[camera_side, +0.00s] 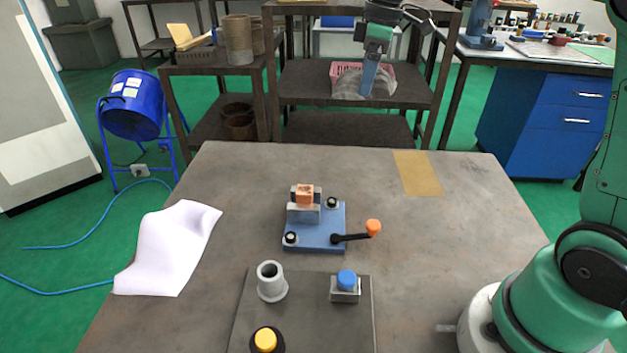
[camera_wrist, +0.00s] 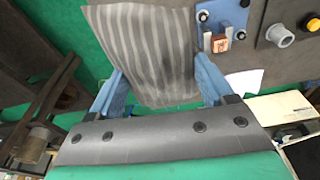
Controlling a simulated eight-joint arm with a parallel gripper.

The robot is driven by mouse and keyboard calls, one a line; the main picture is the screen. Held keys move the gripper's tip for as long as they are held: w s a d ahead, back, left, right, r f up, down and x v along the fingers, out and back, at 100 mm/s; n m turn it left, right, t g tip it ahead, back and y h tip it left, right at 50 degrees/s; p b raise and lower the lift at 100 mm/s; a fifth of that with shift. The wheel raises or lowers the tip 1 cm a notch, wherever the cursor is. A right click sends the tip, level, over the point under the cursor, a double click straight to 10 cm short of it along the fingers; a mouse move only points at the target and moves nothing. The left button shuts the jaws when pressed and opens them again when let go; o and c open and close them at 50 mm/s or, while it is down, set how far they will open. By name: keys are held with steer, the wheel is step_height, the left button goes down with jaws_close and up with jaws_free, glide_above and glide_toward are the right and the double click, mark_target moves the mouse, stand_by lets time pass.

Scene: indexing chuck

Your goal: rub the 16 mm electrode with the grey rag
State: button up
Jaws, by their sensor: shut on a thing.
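The copper-coloured electrode (camera_side: 305,194) sits upright in a grey holder on the blue chuck base (camera_side: 329,238). It also shows at the upper right of the wrist view (camera_wrist: 220,44). My gripper (camera_side: 368,91) is high beyond the table's far edge, well apart from the electrode. Its blue fingers are shut on the grey rag (camera_side: 349,84). In the wrist view the striped rag (camera_wrist: 145,45) spreads out between and past the fingers, with a darker patch low on it. The electrode's size cannot be read.
The chuck base has a lever with an orange knob (camera_side: 373,227). A dark mat (camera_side: 310,318) in front bears a grey ring (camera_side: 271,282), a blue-capped block (camera_side: 346,284) and a yellow button (camera_side: 265,340). A white sheet (camera_side: 168,246) lies left. The table's far side is mostly clear.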

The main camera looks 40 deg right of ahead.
mark_target(303, 185)
steer(key=a+f, duration=0.1)
steer(key=a, duration=0.3)
steer(key=a+f, duration=0.2)
steer(key=a, duration=0.2)
steer(key=a+f, duration=0.2)
steer(key=a, duration=0.2)
steer(key=shift+w+a+f, duration=0.15)
steer(key=shift+w+a, duration=0.05)
steer(key=shift+a, duration=0.15)
steer(key=shift+c, duration=0.3)
steer(key=shift+f, duration=3)
steer(key=shift+s+a+f, duration=0.2)
steer(key=shift+f, duration=0.25)
steer(key=shift+s+a+f, duration=0.15)
steer(key=shift+a+f, duration=0.05)
steer(key=shift+f, duration=0.25)
steer(key=shift+s+a, duration=1.05)
steer(key=shift+s, duration=0.05)
steer(key=shift+w+d, duration=1.3)
steer(key=shift+w, duration=0.05)
steer(key=shift+w+d+r, duration=0.1)
steer(key=shift+w+d, duration=0.05)
step_height(303, 185, up, 8)
steer(key=shift+f, duration=0.2)
